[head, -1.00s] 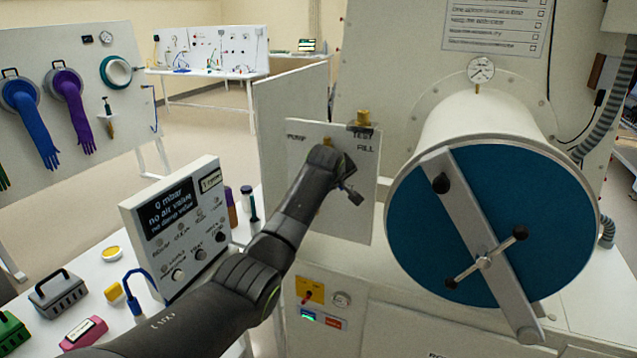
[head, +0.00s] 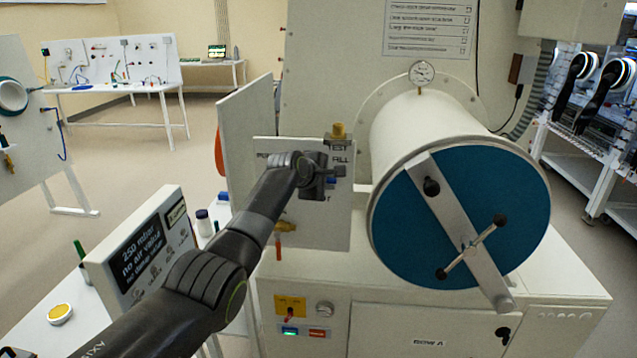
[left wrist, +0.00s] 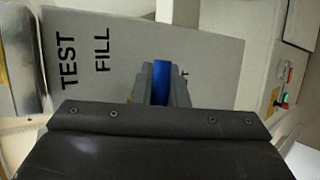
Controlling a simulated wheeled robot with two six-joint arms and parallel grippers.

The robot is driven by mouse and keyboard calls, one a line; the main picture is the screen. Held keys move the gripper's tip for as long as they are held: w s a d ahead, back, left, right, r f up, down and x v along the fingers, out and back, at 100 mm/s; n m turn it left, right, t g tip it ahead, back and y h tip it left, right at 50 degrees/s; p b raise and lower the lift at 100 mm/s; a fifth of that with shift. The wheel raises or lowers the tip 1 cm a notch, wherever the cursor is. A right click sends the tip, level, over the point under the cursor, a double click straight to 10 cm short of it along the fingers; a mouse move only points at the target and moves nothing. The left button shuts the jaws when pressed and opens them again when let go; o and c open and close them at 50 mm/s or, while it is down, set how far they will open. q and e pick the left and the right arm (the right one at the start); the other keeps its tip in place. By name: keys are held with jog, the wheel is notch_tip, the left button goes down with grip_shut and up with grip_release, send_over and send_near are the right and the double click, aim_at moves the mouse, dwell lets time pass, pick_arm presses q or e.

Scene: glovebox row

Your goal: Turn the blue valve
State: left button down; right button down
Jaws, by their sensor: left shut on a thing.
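The blue valve's handle (left wrist: 161,82) shows in the left wrist view as a narrow blue strip between my two fingers. My left gripper (left wrist: 160,88) is shut on it, in front of the white valve panel (left wrist: 205,60). In the head view my left gripper (head: 322,176) is at the panel's upper right part, just below the brass fitting (head: 338,131). My gripper and wrist hide most of the valve there. The panel reads TEST and FILL; its other lettering is partly covered. My right gripper is not in view.
A large cylinder with a blue round door (head: 400,230) and a crossbar stands close to the right. A display box (head: 150,235) reading 250 mbar is on the table below my left arm. Another handle (head: 285,227) sits lower on the panel. A gauge (head: 422,73) tops the cylinder.

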pick_arm(q)
jog(key=shift+d+r, duration=0.1)
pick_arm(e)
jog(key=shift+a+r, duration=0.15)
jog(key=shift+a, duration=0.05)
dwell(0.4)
pick_arm(q)
jog(key=c, duration=1.7)
grip_release()
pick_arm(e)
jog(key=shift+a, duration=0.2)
pick_arm(q)
jog(key=shift+r+h, duration=0.2)
jog(key=shift+h, duration=0.1)
